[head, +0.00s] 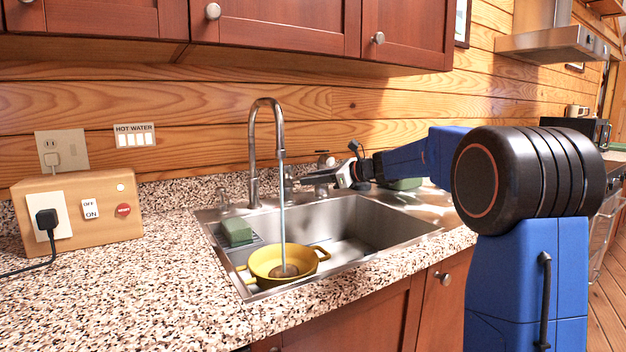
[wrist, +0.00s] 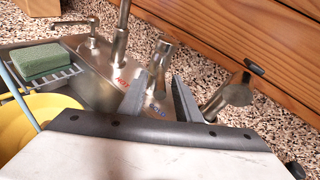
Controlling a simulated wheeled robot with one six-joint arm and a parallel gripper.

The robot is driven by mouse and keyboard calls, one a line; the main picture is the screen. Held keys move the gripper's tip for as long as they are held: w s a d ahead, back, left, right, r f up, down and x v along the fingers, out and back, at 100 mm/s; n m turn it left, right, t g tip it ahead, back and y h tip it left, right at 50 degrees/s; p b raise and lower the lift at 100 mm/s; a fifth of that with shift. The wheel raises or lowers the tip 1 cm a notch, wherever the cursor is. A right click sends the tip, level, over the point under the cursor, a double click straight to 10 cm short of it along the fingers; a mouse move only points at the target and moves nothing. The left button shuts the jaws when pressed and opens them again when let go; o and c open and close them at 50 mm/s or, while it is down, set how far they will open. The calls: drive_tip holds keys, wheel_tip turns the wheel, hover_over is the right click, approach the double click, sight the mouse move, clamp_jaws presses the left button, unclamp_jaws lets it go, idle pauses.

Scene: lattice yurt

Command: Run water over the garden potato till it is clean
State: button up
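The potato (head: 285,271) is a brown lump in a yellow two-handled pot (head: 262,262) at the left front of the sink. A thin stream of water (head: 282,205) falls from the tall arched faucet (head: 252,140) into the pot, onto or close beside the potato. Whether dirt is left on the potato is too small to tell. My gripper (head: 303,180) is behind the sink, right of the faucet. In the wrist view its two fingers (wrist: 158,92) are apart, with a metal tap lever (wrist: 158,62) showing between and beyond them. Contact with the lever cannot be told. The pot edge (wrist: 40,108) shows at left.
A green sponge (head: 237,231) sits on a rack at the sink's left. A wooden box with switches and a plug (head: 78,210) stands on the left counter. A HOT WATER panel (head: 134,135) is on the wall. The sink basin (head: 350,225) is clear right of the pot.

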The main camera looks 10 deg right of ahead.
drive_tip(key=v, duration=1.7)
drive_tip(key=shift+s+r, duration=0.15)
drive_tip(key=shift+s, duration=0.05)
drive_tip(key=shift+d, duration=0.1)
